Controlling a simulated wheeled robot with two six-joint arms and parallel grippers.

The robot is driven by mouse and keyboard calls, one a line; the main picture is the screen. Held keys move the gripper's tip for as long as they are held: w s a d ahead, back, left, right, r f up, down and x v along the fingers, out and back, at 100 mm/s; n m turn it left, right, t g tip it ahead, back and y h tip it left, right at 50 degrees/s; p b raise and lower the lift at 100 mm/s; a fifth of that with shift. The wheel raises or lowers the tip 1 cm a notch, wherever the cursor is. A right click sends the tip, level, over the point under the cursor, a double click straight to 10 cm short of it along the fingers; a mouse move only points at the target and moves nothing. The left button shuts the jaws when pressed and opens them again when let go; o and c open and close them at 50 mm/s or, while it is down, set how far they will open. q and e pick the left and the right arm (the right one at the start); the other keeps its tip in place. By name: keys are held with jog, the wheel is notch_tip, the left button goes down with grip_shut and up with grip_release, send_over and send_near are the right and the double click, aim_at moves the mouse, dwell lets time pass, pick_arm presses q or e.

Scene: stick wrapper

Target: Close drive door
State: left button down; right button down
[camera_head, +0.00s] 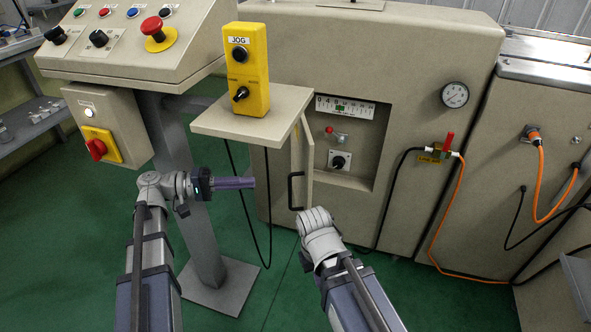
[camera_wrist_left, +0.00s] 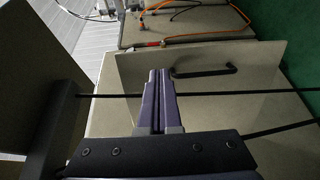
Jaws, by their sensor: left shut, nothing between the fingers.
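The drive door (camera_head: 303,165) is a narrow beige panel with a black bar handle (camera_head: 291,190). It stands open, swung outward at the left side of a recess (camera_head: 345,165) in the beige machine cabinet. In the left wrist view the door (camera_wrist_left: 265,80) shows broad, with its handle (camera_wrist_left: 203,72) just right of my fingertips. My left gripper (camera_head: 253,183) has purple fingers, shut and empty, left of the door; they also show in the left wrist view (camera_wrist_left: 158,72). Any gap between fingers and door is hard to judge. My right arm is below the door; its fingers are hidden.
A yellow JOG box (camera_head: 247,70) sits on a beige shelf (camera_head: 290,105) above my left gripper. A grey post (camera_head: 185,175) stands behind my left arm. A black cable (camera_head: 243,215) hangs near the fingers. Orange cables (camera_head: 458,215) run at the right.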

aim_at(308, 172)
pick_arm(q)
jog(key=shift+h, duration=0.3)
jog(key=d, duration=0.4)
jog(key=w+d, duration=0.1)
jog(key=d, duration=0.3)
jog(key=w+d+r, duration=0.1)
jog(key=d, duration=0.3)
jog(key=shift+w+d, duration=0.2)
jog(key=shift+d, duration=0.15)
pick_arm(e)
jog(key=shift+w, duration=0.1)
